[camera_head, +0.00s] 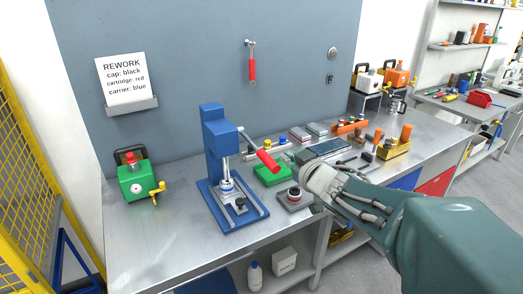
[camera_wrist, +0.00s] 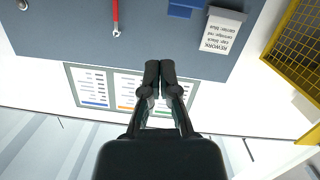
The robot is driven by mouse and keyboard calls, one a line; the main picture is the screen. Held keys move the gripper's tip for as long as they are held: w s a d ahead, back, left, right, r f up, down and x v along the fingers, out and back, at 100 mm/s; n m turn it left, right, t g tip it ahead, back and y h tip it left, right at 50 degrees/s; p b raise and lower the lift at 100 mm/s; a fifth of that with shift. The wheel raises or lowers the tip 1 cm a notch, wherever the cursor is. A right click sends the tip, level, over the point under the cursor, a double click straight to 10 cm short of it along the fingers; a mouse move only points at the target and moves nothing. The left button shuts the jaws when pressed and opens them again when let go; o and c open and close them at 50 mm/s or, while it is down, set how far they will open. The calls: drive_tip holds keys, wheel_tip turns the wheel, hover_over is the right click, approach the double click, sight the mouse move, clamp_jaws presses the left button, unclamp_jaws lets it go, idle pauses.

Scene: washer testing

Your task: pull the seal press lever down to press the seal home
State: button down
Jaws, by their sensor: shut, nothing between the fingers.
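The blue seal press (camera_head: 214,140) stands on the metal bench. Its lever has a red handle (camera_head: 268,160), sticking out to the right of the press head and slanting down in the picture. A round white and dark part (camera_head: 228,187) sits on the press base under the ram; whether its seal is seated is too small to tell. My gripper (camera_wrist: 160,68) is shut and empty in the wrist view. In the head view my wrist is right of the red handle, apart from it, and the fingers are not clearly seen.
A green box (camera_head: 136,180) with a yellow valve stands at the left. A green tray (camera_head: 272,174) and a grey block with a round part (camera_head: 294,197) lie close right of the press. The bench front left is clear.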

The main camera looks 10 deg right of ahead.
hover_over(269, 166)
drive_tip(key=f, duration=0.3)
drive_tip(key=w+f, duration=0.1)
drive_tip(key=shift+f, duration=0.4)
drive_tip(key=shift+d+f, duration=0.15)
drive_tip(key=shift+f, duration=0.3)
drive_tip(key=shift+f, duration=0.1)
wheel_tip(269, 166, down, 2)
drive_tip(key=shift+f, duration=0.4)
drive_tip(key=shift+s, duration=0.1)
